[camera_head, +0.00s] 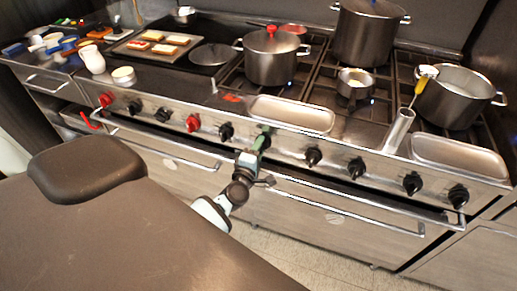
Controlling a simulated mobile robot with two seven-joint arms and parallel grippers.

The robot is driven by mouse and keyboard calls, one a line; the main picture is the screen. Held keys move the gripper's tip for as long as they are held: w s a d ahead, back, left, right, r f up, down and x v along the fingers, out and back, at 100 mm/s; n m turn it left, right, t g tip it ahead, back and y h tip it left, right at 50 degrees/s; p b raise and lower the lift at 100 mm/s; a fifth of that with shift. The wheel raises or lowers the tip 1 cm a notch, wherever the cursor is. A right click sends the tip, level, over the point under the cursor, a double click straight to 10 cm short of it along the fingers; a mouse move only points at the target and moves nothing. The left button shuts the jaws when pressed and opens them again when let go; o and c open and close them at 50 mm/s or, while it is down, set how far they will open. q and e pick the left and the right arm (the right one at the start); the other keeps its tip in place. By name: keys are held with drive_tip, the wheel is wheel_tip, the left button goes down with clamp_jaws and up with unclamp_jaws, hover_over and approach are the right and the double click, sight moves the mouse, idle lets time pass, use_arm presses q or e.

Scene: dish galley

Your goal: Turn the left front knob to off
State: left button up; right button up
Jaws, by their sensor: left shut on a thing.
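The stove's front panel (285,144) carries a row of knobs. My left gripper (263,139) reaches up from below and is shut at the panel, on a knob that its fingers mostly hide. I cannot tell that knob's angle. To its left are a black knob (226,131), a red knob (192,122), another black knob (162,114) and more beyond. To its right are a black knob (313,156) and several others. My right gripper is not in view.
A lidded pot (271,58), a tall pot (366,35), a small pan (355,84) and an open pot (455,97) stand on the stove. An oven handle (345,206) runs below the knobs. The floor (300,252) in front of the ovens looks clear.

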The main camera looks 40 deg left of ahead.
use_arm(q)
drive_tip(key=o, duration=1)
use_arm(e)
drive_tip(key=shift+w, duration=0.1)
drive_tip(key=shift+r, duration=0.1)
use_arm(q)
drive_tip(key=shift+s, duration=0.3)
drive_tip(key=v, duration=0.7)
drive_tip(key=shift+s+d, duration=0.1)
drive_tip(key=shift+s, duration=0.05)
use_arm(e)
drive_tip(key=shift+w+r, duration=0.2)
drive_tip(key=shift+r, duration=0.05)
